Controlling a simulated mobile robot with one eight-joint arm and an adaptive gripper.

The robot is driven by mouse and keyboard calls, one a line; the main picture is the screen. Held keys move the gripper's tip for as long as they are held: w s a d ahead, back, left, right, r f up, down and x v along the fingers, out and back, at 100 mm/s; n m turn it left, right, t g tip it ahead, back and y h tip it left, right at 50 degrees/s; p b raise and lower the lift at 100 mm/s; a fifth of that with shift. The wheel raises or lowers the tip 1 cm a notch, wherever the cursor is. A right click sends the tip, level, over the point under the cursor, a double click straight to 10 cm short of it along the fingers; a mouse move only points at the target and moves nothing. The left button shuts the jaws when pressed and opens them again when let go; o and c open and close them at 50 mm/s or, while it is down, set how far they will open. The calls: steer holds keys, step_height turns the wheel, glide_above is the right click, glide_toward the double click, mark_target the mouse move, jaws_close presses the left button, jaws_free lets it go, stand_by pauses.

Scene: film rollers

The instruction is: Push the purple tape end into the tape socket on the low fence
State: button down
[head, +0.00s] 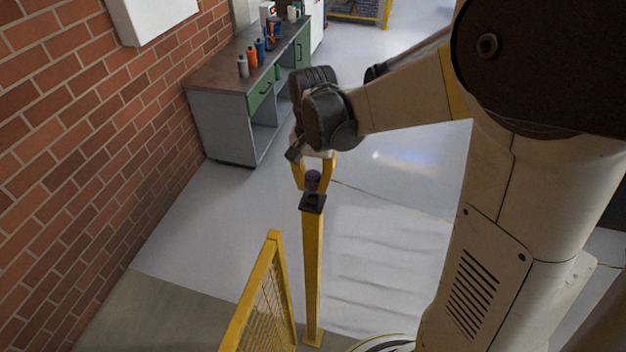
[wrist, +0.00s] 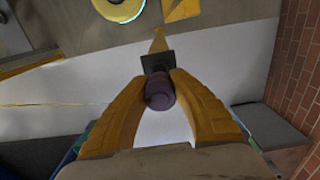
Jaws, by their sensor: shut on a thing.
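The purple tape end (head: 313,181) is a short purple cylinder at the centre of the head view. It also shows in the wrist view (wrist: 160,93), between the yellow fingers of my gripper (wrist: 160,79). My gripper (head: 313,177) is shut on it and points down. The tape socket (head: 313,203) is a dark square block on top of a yellow post of the low fence (head: 313,270). In the wrist view the socket (wrist: 157,61) lies just beyond the purple end. I cannot tell whether the two touch. The socket's opening is mostly hidden.
A yellow mesh fence panel (head: 262,305) stands in front, left of the post. A brick wall (head: 90,130) runs along the left. A grey workbench (head: 235,110) with several bottles stands behind. The floor right of the post (head: 385,265) is clear.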

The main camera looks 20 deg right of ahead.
mark_target(313, 201)
steer(key=shift+f+b, duration=0.95)
steer(key=shift+f, duration=0.4)
steer(key=shift+f+b, duration=0.55)
steer(key=shift+b, duration=0.35)
steer(key=c, duration=1.2)
jaws_free()
step_height(313, 201, up, 12)
steer(key=s+f+n+t+b, duration=0.2)
steer(key=s+f+b, duration=0.2)
steer(key=f+b, duration=0.5)
steer(key=s+f+n+t+b, duration=0.2)
steer(key=s+f+b, duration=0.2)
steer(key=f+b, duration=0.4)
steer(key=s+f+n+t+b, duration=0.3)
steer(key=f+b, duration=0.6)
steer(key=f, duration=0.3)
steer(key=shift+s+b, duration=0.35)
steer(key=shift+s, duration=0.5)
